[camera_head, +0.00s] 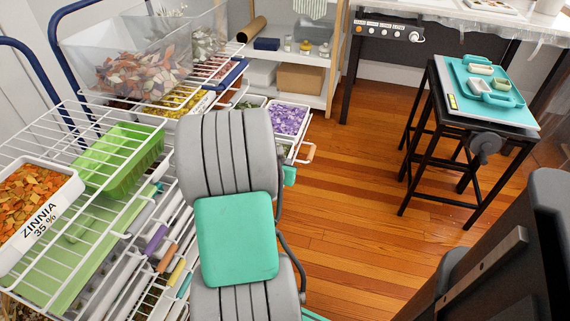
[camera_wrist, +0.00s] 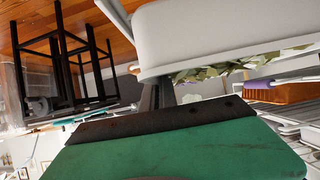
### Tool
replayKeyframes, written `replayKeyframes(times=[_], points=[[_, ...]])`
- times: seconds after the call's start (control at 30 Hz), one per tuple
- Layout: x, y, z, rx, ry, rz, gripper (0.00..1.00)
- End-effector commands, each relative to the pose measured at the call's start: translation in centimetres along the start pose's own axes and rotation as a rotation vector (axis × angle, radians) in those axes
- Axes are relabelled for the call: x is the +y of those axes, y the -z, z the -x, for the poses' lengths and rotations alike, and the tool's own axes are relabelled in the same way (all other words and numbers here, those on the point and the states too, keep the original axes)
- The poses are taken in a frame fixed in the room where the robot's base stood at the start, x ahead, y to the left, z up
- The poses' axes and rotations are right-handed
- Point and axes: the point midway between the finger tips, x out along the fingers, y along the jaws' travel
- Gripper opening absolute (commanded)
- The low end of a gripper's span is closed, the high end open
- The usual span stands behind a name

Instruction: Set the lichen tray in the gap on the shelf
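A white tray (camera_wrist: 230,35) with pale grey-green, leafy lichen (camera_wrist: 225,66) fills the upper right of the wrist view, which appears upside down. My gripper's dark fingers (camera_wrist: 159,94) meet the tray's rim at its near end and appear closed on it. The fingertips are partly hidden by the tray. In the head view my arm hides the gripper and the held tray. The white wire shelf (camera_head: 105,200) stands on the left. I cannot make out the gap on it; my arm covers part of the shelf.
The shelf holds an orange zinnia tray (camera_head: 35,205), a green basket (camera_head: 120,158) and a tray of purple petals (camera_head: 287,118). A black stool (camera_head: 440,140) with a teal tray (camera_head: 485,82) stands at the right. The wooden floor (camera_head: 345,210) between is clear.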

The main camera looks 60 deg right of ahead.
Motion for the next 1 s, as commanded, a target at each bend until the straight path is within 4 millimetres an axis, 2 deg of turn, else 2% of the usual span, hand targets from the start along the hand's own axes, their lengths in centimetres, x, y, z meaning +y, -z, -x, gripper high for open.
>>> replayKeyframes(times=[0.03, 0.3, 0.63, 0.77, 1.0], points=[[0.0, -0.3, -0.2, 0.001, 0.0, -0.001, 0.0], [0.0, -0.2, -0.1, -0.001, 0.0, 0.0, 0.24], [0.0, 0.4, 0.3, 0.0, 0.0, 0.0, 0.24], [-0.2, 0.4, 2.7, 0.0, 0.003, 0.002, 0.24], [-0.2, 0.5, 9.0, 0.002, 0.005, 0.002, 0.24]])
